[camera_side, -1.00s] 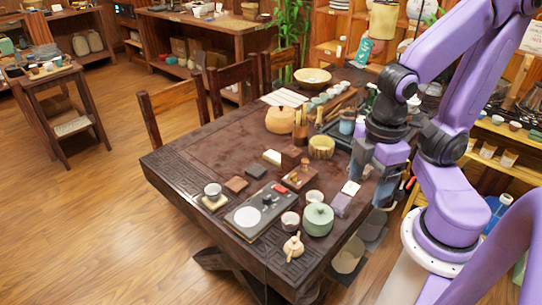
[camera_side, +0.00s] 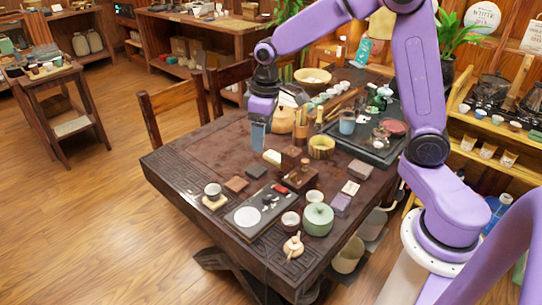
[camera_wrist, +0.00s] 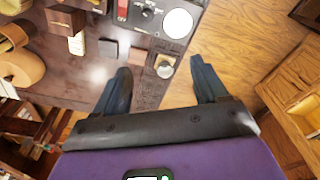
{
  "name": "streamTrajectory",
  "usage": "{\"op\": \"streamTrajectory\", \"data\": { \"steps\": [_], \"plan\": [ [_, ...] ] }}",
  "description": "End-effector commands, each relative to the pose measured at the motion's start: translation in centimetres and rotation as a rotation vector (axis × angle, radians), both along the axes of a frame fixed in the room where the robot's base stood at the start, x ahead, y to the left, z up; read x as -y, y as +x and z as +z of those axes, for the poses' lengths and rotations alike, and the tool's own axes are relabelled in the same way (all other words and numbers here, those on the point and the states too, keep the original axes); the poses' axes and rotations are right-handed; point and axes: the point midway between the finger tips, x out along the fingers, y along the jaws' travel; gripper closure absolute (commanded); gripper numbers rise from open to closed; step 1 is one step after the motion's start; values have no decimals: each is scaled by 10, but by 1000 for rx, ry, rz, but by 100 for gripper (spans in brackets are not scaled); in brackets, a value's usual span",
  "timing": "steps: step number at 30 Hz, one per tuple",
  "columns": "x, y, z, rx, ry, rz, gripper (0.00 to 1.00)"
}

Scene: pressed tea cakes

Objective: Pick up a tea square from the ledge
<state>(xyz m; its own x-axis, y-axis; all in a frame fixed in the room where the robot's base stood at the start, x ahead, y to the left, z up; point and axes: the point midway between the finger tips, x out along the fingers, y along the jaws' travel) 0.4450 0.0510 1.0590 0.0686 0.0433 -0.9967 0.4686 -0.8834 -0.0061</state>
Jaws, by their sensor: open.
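Small flat squares lie on the dark carved table (camera_side: 190,150): a reddish-brown square (camera_side: 236,184) and a dark grey square (camera_side: 256,172). I cannot tell which piece is the tea square or what counts as the ledge. My gripper (camera_side: 258,137) hangs above the table's far left part; in the wrist view its fingers (camera_wrist: 161,72) are apart and empty.
A pale cup (camera_side: 213,189) on a pad, a dark tray (camera_side: 245,222) with a white disc, a green lidded pot (camera_side: 318,219) and a round orange-brown pot (camera_side: 281,120) crowd the table. A chair (camera_side: 172,108) stands behind. The table's left end is bare.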

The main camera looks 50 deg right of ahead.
Motion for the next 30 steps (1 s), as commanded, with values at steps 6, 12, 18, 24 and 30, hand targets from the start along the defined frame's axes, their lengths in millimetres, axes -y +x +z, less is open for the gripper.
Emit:
{"op": "streamTrajectory", "data": {
  "steps": [6, 12, 18, 24, 30],
  "plan": [
    [61, 75, -25, 10, 3, -185, 28],
    [133, 122, -52, 24, 4, -343, 28],
    [190, 143, -72, 37, 4, -452, 28],
    [211, 148, -83, 39, 4, -487, 28],
    [211, 150, -114, 36, 4, -489, 28]
  ]
}}
